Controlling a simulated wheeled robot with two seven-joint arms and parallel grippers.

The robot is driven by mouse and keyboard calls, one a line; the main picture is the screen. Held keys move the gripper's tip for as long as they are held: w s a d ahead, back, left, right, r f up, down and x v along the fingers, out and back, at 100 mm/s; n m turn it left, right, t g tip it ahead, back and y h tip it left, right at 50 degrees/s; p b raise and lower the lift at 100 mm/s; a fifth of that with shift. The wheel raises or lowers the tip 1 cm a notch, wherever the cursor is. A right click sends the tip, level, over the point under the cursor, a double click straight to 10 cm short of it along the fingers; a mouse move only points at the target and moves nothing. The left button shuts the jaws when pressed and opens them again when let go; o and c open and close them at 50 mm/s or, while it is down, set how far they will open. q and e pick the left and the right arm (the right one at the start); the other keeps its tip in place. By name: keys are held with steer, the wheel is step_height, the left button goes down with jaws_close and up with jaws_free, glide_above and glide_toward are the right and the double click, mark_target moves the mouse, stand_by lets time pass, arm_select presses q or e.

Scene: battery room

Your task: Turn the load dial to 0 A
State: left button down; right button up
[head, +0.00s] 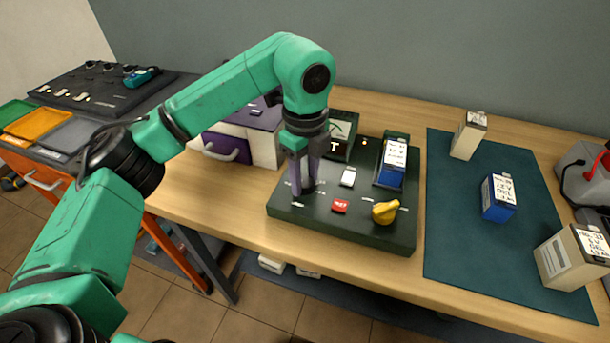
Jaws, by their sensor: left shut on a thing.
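The dark green tester (343,225) lies on the wooden bench. My left gripper (303,187) points down at its left part, with its purple fingers shut on a small dark knob that they mostly hide. White scale marks surround this knob, so it appears to be the load dial; its pointer and numbers cannot be read. A yellow knob (385,211) sits apart at the front right of the tester. A meter (339,132) stands at the tester's back, partly behind my wrist. My right gripper is out of view.
The tester also carries a red button (339,206), a white switch (348,177) and a blue battery (393,160) in a holder. A teal mat (461,225) with several batteries lies to the right. A purple-topped drawer box (248,132) stands behind my forearm.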

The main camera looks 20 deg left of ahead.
mark_target(305, 181)
arm_select(q)
steer(key=shift+w+r, duration=0.1)
steer(key=shift+r, duration=0.1)
steer(key=shift+c, duration=1.8)
jaws_free()
steer(key=shift+f, duration=0.1)
steer(key=shift+r, duration=0.45)
step_height(305, 181, up, 14)
steer(key=p, duration=0.2)
steer(key=shift+f, duration=0.2)
steer(key=shift+p, duration=0.3)
